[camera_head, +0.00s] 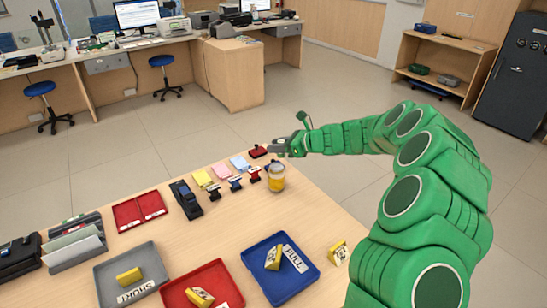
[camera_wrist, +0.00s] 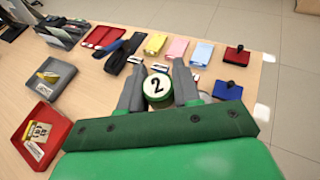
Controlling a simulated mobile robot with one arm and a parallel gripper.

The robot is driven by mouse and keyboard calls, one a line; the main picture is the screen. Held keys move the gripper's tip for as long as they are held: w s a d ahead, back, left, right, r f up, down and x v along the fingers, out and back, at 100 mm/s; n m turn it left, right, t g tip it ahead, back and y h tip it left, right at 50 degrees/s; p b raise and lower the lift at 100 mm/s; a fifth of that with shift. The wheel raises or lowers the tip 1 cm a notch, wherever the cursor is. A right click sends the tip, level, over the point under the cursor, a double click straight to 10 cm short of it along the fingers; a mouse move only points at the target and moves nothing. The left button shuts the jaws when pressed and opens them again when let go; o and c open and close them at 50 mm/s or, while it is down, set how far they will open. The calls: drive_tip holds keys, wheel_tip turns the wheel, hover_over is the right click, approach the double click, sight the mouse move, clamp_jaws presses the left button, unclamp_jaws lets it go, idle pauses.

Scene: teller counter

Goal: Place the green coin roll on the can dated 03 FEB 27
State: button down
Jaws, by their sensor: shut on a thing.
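The green coin roll (camera_wrist: 157,88), its white end marked "2", sits between the two fingers of my gripper (camera_wrist: 158,82) in the wrist view. The gripper is shut on it. In the head view my gripper (camera_head: 276,148) is above the far right part of the table, and the roll cannot be made out there. A yellow can (camera_head: 277,179) with a pale top stands on the table below and in front of the gripper in the head view. No date can be read on it. In the wrist view a pale round edge (camera_wrist: 205,97) shows beside the right finger, possibly the can.
Stamps (camera_head: 236,184) and pastel pads (camera_head: 221,171) stand in rows left of the can. A red ink pad (camera_head: 257,152) lies near the far edge. Blue (camera_head: 286,292), red (camera_head: 222,274) and grey (camera_head: 107,268) trays hold yellow labelled blocks. The table between can and trays is clear.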

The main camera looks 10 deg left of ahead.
drive_tip(key=w+f, duration=0.1)
drive_tip(key=w+a+f, duration=0.1)
drive_tip(key=w+f, duration=0.1)
drive_tip(key=w+a+f, duration=0.1)
drive_tip(key=w+f, duration=0.1)
drive_tip(key=shift+w+a+f, duration=0.2)
drive_tip(key=shift+w+f, duration=0.25)
drive_tip(key=shift+f, duration=0.1)
drive_tip(key=shift+w+a+f, duration=0.15)
drive_tip(key=shift+w+f, duration=0.3)
drive_tip(key=shift+f, duration=1.5)
drive_tip(key=shift+f, duration=0.15)
drive_tip(key=c, duration=0.8)
unclamp_jaws()
drive_tip(key=shift+d+r, duration=0.35)
drive_tip(key=shift+d, duration=0.15)
drive_tip(key=v, duration=1.1)
drive_tip(key=shift+s, duration=0.1)
